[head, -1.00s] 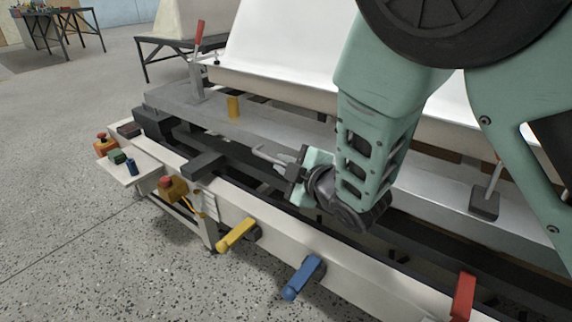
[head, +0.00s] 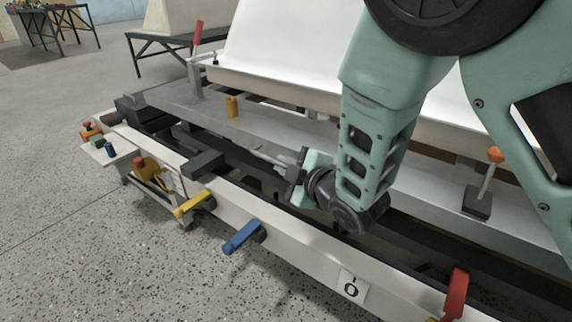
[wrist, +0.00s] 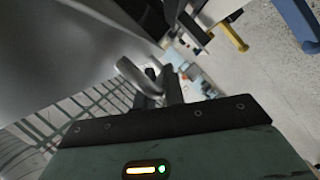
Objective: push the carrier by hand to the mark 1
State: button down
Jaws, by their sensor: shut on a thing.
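The carrier (head: 290,133) is a long grey bed on dark rails, bearing a large white tub shell (head: 285,45). My gripper (head: 283,166) is at the carrier's near side, shut on a thin grey metal handle (head: 257,150). The wrist view shows the fingers (wrist: 160,92) closed at this rounded grey bar (wrist: 135,76); the exact contact is partly hidden. A white plate marked 0 (head: 350,288) is on the pale front beam (head: 285,235). I see no mark 1 in these frames.
Yellow (head: 193,205), blue (head: 241,236) and red (head: 455,293) levers stick out along the front beam. A small side shelf with buttons (head: 108,151) stands at the left. A dark-legged stand (head: 165,42) is behind. The speckled floor in front is clear.

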jog(key=shift+d+f, duration=0.2)
jog(key=shift+d, duration=0.15)
jog(key=c, duration=1.5)
grip_release()
jog(key=shift+a, duration=0.1)
jog(key=shift+r, duration=0.15)
jog(key=p+v, duration=0.2)
jog(key=v, duration=0.1)
jog(key=p+v, duration=0.2)
jog(key=v, duration=0.1)
jog(key=p+v, duration=0.2)
jog(key=v, duration=0.1)
jog(key=shift+a+r+p, duration=0.1)
jog(key=shift+r+p, duration=0.2)
jog(key=shift+r, duration=0.1)
jog(key=shift+s+p, duration=0.15)
jog(key=shift+p, duration=1)
